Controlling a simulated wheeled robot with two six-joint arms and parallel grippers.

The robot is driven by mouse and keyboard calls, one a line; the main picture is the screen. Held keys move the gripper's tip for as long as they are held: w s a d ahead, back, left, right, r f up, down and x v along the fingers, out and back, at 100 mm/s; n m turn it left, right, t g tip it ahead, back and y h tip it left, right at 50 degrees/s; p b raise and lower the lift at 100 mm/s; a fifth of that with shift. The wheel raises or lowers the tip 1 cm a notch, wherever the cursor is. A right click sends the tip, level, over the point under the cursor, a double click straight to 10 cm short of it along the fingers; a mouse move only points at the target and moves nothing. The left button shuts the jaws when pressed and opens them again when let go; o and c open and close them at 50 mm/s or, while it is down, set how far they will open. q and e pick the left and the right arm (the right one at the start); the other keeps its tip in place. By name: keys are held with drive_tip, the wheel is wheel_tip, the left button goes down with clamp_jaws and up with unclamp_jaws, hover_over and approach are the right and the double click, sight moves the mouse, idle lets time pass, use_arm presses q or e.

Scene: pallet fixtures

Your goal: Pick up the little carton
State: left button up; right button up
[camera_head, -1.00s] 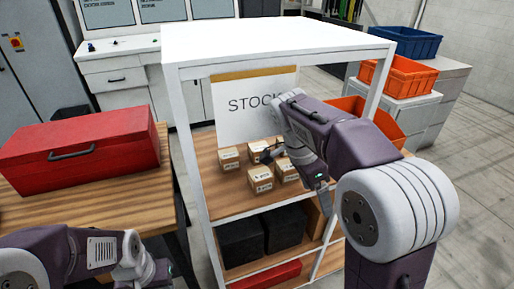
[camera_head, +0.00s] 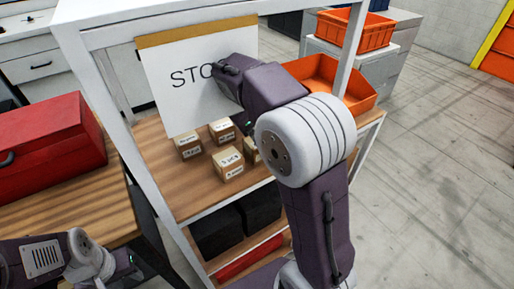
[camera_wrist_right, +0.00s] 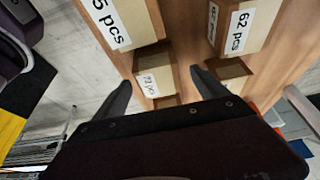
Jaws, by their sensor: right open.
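Several small brown cartons with white labels, one of them at the front (camera_head: 228,163), stand on the wooden shelf under the STOCK sign. Which one is the little carton I cannot tell from the head view. My right arm hides part of the group and its own gripper there. In the right wrist view my right gripper (camera_wrist_right: 162,88) is open. A small carton (camera_wrist_right: 152,80) appears between its fingers, farther off, with no visible grip on it. A carton marked "5 pcs" (camera_wrist_right: 120,22) and one marked "62 pcs" (camera_wrist_right: 243,25) are nearer. My left gripper (camera_head: 122,268) is low at the left; its fingers are unclear.
The shelf unit's white frame (camera_head: 90,85) and the STOCK sign (camera_head: 165,85) surround the cartons. An orange bin (camera_head: 325,78) sits right of them. Black boxes (camera_head: 215,235) fill the level below. A red toolbox (camera_head: 45,145) is on the table at left.

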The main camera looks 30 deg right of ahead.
drive_tip(key=x, duration=0.4)
drive_tip(key=shift+s+a+f+b, duration=0.1)
drive_tip(key=shift+s+f+b, duration=0.1)
drive_tip(key=shift+b, duration=0.15)
drive_tip(key=shift+w, duration=0.1)
drive_tip(key=c, duration=1.6)
wheel_tip(320, 180, up, 10)
drive_tip(key=p, duration=0.2)
drive_tip(key=shift+p, duration=0.4)
